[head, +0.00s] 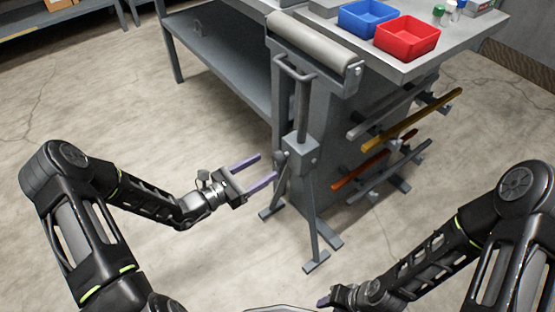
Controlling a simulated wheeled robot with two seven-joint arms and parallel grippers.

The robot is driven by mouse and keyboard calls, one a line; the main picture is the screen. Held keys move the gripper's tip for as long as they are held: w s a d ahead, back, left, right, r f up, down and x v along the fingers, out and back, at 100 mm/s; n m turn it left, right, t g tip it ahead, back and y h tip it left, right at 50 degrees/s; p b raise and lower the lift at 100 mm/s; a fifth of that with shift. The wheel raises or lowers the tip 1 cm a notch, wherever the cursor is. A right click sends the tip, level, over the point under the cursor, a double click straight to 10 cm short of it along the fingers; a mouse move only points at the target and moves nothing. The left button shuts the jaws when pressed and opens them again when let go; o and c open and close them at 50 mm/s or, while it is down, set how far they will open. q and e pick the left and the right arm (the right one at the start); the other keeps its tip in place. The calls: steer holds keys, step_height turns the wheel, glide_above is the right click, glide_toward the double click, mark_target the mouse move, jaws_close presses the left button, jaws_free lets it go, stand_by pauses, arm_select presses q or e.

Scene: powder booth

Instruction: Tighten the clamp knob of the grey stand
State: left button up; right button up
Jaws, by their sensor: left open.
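The grey stand (303,128) stands upright on the floor, with a wide roller (315,45) on top and splayed legs below. Its clamp collar (301,150) sits mid-height on the post. A small dark clamp knob (281,158) appears to stick out on the collar's left side, partly lost against the grey behind. My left gripper (269,167) is open and empty, its two purple fingers pointing right towards the knob. One fingertip looks close to it; contact cannot be told. My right gripper (326,301) is low at the bottom edge, mostly hidden, its opening unclear.
A grey workbench (455,50) behind the stand carries a blue bin (367,17), a red bin (406,38) and small bottles. A rack with several bars (385,170) is right of the stand. A low shelf (225,60) is behind left. Floor on the left is clear.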

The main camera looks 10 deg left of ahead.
mark_target(275, 161)
arm_select(q)
steer(key=b+x, duration=0.1)
steer(key=x, duration=0.5)
steer(key=shift+c, duration=0.2)
steer(key=c, duration=1.3)
